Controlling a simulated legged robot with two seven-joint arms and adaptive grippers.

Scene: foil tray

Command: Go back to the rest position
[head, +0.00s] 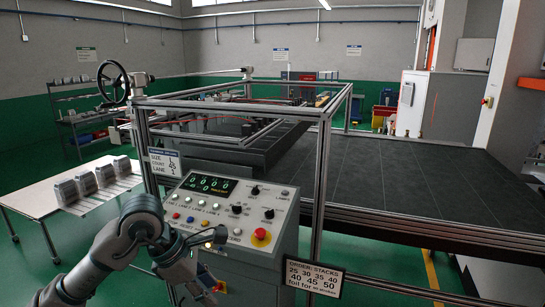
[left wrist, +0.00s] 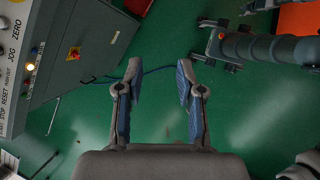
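My left gripper (head: 205,290) hangs low in front of the control panel (head: 225,205) in the head view, its tips near the bottom edge. In the left wrist view the two fingers of my left gripper (left wrist: 157,75) are spread apart, with only green floor between them. It holds nothing. The head view does not show my right gripper.
The console carries buttons, knobs and a red stop button (head: 261,235). A metal frame and a dark table (head: 400,180) stand behind it. A white table (head: 40,195) with several grey stacks stands left. An order sign (head: 314,278) hangs at the front. Green floor lies below.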

